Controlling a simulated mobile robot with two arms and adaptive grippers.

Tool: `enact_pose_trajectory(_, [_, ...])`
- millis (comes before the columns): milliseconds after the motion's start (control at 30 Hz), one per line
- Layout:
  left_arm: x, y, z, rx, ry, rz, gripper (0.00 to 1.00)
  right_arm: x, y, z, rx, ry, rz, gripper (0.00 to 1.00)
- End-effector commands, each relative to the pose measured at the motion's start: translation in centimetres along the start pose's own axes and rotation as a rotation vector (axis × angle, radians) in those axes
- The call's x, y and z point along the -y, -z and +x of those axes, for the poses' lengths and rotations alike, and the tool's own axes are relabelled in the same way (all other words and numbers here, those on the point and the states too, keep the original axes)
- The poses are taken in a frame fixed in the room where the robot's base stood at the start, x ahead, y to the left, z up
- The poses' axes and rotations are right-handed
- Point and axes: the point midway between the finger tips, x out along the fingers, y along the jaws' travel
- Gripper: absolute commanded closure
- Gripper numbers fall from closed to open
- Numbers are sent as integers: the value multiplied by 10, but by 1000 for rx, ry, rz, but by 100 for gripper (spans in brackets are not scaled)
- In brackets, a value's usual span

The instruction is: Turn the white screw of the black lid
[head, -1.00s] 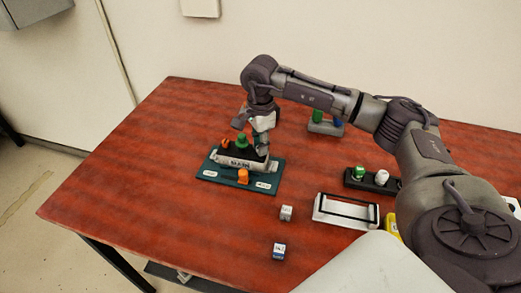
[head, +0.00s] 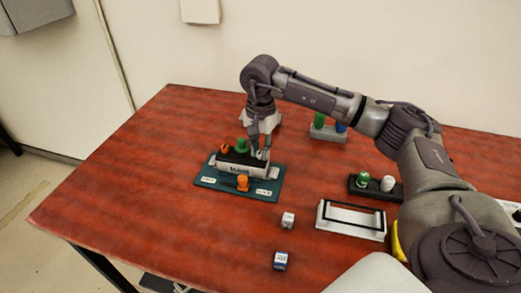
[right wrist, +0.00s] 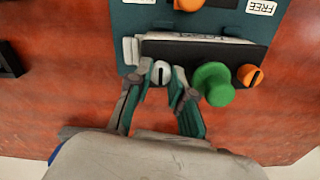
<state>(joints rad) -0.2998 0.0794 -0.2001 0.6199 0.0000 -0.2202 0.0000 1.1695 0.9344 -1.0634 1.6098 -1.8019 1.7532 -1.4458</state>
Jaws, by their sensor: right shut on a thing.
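The black lid (right wrist: 205,50) sits on a white box (head: 255,172) on a teal base (head: 206,182). It carries a green knob (right wrist: 214,84) in its middle, also in the head view (head: 242,146). An orange screw (right wrist: 250,75) is at one end, left in the head view (head: 224,149). The white screw (right wrist: 162,70) is at the other end. My right gripper (right wrist: 162,78) points down over that end, its fingers shut on the white screw. In the head view the gripper (head: 261,153) largely hides this screw. My left gripper is not in view.
An orange knob (head: 242,183) stands at the base's front. Two small cubes (head: 287,220) (head: 280,261), a white frame (head: 350,232) and a black holder (head: 360,190) with green and white pieces lie to the right. The red table's left side (head: 120,200) is clear.

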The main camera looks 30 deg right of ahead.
Motion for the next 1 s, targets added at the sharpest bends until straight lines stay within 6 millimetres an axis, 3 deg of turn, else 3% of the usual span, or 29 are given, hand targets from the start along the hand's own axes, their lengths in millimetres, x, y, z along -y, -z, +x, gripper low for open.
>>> enact_pose_trajectory(400, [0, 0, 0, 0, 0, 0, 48, 0, 0, 0, 0, 1, -6, 100])
enact_pose_trajectory(433, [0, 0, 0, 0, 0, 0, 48, 0, 0, 0, 0, 1, -6, 77])
enact_pose_trajectory(600, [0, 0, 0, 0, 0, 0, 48, 0, 0, 0, 0, 1, -6, 53])
enact_pose_trajectory(1000, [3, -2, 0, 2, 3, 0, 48, 0, 0, -7, -1, 1, -5, 53])
